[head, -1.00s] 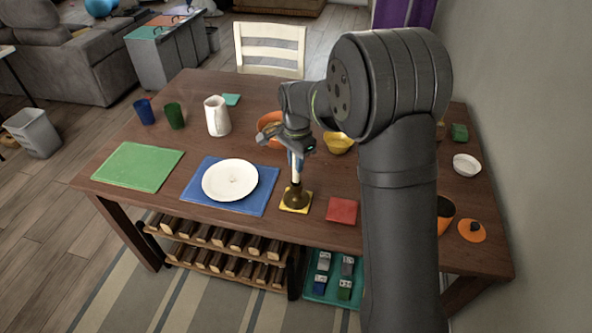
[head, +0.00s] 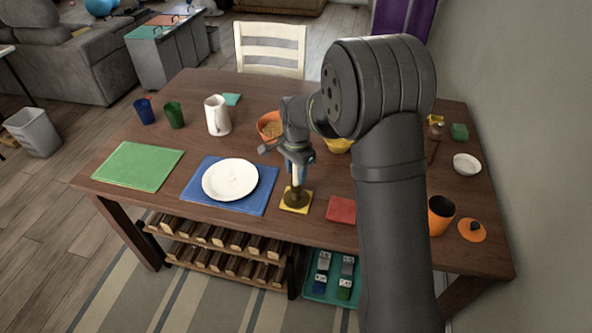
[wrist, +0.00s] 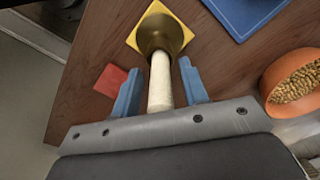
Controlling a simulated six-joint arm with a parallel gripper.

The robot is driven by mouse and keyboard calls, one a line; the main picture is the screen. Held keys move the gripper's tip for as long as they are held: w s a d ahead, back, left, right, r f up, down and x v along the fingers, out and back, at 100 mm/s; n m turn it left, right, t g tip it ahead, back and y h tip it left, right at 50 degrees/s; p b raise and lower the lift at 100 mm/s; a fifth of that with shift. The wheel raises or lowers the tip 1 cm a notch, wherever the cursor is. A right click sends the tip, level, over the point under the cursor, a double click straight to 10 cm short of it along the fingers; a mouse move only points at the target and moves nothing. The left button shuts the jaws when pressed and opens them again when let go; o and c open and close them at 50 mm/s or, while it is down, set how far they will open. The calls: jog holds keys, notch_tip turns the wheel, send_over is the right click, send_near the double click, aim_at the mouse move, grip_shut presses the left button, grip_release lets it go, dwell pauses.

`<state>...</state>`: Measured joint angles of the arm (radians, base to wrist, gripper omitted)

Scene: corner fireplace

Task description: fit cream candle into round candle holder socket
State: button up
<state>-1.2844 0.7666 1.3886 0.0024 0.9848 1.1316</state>
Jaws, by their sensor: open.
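The cream candle (wrist: 159,82) stands in the brass round candle holder (wrist: 158,33), its far end inside the holder's cup in the wrist view. The holder (head: 295,198) sits on a yellow square mat (head: 287,207) near the table's front edge. In the head view, the candle (head: 296,174) shows as a pale strip above the holder. My gripper (wrist: 160,85) is open, with one blue finger on each side of the candle and a visible gap on both sides. The depth of the candle in the socket is hidden by the cup rim.
A white plate (head: 222,182) on a blue mat (head: 254,205) lies left of the holder. A red square (head: 341,210) lies to its right. An orange bowl (head: 268,122) and a yellow bowl (head: 338,146) stand behind, close to my gripper.

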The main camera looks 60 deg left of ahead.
jog(key=shift+r, duration=0.1)
notch_tip(320, 180, up, 12)
jog(key=shift+r, duration=0.1)
dwell(0.4)
notch_tip(320, 180, down, 13)
jog(key=shift+r, duration=2.3)
